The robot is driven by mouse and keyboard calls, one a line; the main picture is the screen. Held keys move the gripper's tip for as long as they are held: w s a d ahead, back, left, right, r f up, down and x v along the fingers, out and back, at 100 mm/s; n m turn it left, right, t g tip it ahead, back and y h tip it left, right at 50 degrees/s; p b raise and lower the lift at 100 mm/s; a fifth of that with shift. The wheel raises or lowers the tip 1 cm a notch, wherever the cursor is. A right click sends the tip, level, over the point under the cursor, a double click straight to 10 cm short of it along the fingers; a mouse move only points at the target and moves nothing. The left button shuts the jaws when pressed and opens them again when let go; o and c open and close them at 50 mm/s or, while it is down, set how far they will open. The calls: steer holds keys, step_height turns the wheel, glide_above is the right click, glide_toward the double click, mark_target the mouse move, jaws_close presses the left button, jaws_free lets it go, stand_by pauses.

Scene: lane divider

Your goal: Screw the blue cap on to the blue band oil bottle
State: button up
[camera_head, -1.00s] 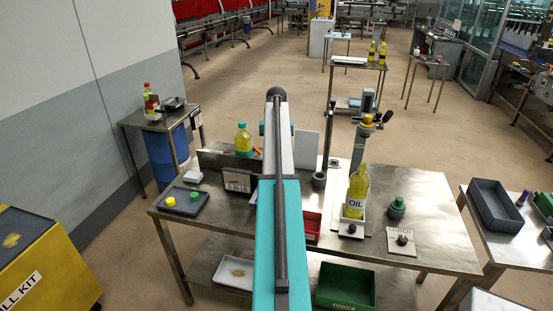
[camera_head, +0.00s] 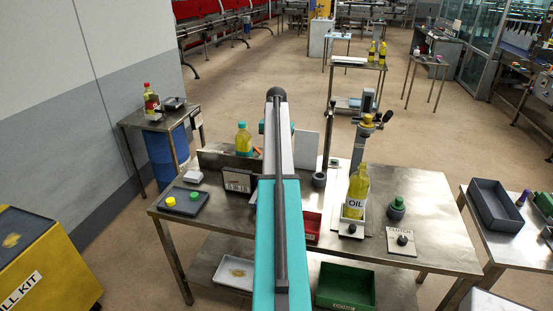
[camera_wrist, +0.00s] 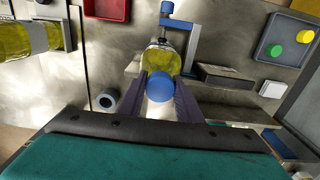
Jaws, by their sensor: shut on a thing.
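My gripper (camera_wrist: 160,98) is shut on the blue cap (camera_wrist: 159,83) in the wrist view, one dark finger on each side. A yellow oil bottle (camera_wrist: 160,60) stands just below the cap, with its shoulder showing past the cap's edge. The cap covers the neck, so I cannot tell whether it touches the thread. No band on this bottle can be made out. A blue-ended clamp arm (camera_wrist: 192,42) stands beside the bottle. In the head view my own arm hides the gripper, the cap and this bottle.
A low divider (camera_head: 215,162) crosses the bench, with a teal-capped bottle (camera_head: 244,140) behind it. An oil bottle (camera_head: 357,190) stands in a fixture to the right. A tray (camera_head: 183,202) holds yellow and green caps. A red bin (camera_head: 312,226) lies near the arm.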

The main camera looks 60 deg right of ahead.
steer(key=o, duration=0.6)
steer(key=shift+o, duration=0.2)
steer(key=shift+n, duration=0.8)
steer(key=shift+n, duration=0.9)
steer(key=shift+n, duration=0.9)
